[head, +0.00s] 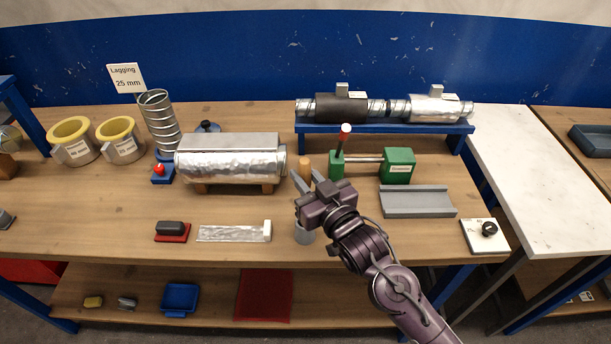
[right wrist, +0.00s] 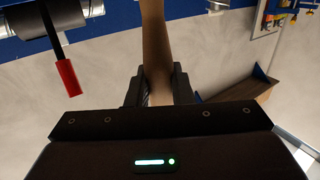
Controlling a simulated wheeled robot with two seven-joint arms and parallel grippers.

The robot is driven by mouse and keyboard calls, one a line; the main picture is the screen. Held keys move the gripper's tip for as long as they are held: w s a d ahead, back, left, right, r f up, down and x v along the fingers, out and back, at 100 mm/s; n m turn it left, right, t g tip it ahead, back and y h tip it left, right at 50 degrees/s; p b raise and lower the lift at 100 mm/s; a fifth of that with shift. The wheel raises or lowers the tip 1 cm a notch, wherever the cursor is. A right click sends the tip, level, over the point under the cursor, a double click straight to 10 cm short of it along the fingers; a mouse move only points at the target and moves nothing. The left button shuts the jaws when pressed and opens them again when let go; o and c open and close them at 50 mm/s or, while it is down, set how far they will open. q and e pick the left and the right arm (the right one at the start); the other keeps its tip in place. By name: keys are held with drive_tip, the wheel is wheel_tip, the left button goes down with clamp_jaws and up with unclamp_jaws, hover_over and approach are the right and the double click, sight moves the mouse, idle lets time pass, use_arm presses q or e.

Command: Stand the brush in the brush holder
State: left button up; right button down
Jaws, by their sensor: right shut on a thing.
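The brush's wooden handle (head: 305,166) shows just beyond the fingertips of my right gripper (head: 309,180) in the head view. In the right wrist view the brown handle (right wrist: 153,35) runs up from between the two dark fingers of that gripper (right wrist: 155,85), which is shut on it. The brush's bristle end is hidden. A grey cylindrical cup, apparently the brush holder (head: 304,237), stands near the table's front, partly hidden under my right gripper. I cannot tell whether the brush is inside it. My left gripper is not in view.
A foil-covered duct (head: 228,165) lies on a stand to the left. A green clamp device with a red-tipped lever (head: 345,135) stands behind right. A grey channel (head: 418,202) and a white plate (head: 485,237) lie right. A foil strip (head: 228,233) lies left of the cup.

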drive_tip(key=shift+p, duration=0.6)
idle(1.1)
drive_tip(key=shift+f+b, duration=2.3)
drive_tip(key=shift+f, duration=1.25)
drive_tip(key=c, duration=1.2)
unclamp_jaws()
drive_tip(key=shift+s+d+f, duration=0.1)
drive_tip(key=shift+s, duration=0.1)
drive_tip(key=b+v, duration=0.2)
drive_tip(key=v, duration=0.5)
drive_tip(key=shift+s, duration=0.15)
